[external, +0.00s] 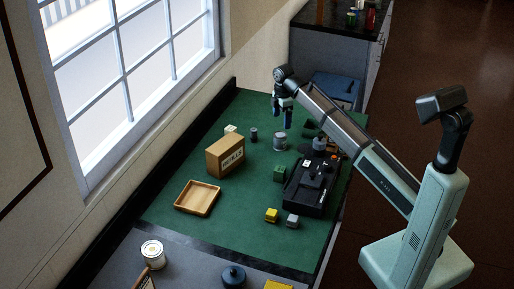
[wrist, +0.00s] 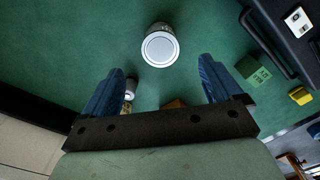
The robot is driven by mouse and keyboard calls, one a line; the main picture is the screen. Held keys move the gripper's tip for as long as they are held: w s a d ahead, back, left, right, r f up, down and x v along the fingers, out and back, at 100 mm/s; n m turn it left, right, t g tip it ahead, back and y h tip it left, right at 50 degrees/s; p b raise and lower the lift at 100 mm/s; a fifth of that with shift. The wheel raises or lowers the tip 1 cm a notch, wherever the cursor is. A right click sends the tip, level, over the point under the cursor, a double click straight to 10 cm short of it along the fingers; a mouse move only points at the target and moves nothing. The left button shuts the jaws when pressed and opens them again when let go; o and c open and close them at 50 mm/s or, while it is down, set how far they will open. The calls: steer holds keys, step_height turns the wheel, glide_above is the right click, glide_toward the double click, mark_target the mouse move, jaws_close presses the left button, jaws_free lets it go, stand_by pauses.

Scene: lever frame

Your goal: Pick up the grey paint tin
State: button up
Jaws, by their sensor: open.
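The grey paint tin (external: 280,142) stands upright on the green bench top, to the right of the cardboard box in the external view. In the wrist view the grey paint tin (wrist: 160,46) shows its pale round lid at top centre. My gripper (external: 283,120) points down and hangs above the tin, apart from it. In the wrist view my gripper (wrist: 161,66) has its two blue fingers spread wide with nothing between them, and the tin lies just beyond the fingertips.
A cardboard box (external: 225,157), a wooden tray (external: 183,207) and a small dark jar (external: 254,134) lie left of the tin. A black case (external: 306,196) is on the right, near a green block (external: 279,174), a yellow block (external: 272,214) and a grey block (external: 292,221).

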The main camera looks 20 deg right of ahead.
mark_target(280, 135)
steer(key=f, duration=1.1)
steer(key=shift+a+f, duration=0.2)
steer(key=shift+a, duration=0.05)
steer(key=c, duration=1.2)
steer(key=shift+c, duration=0.2)
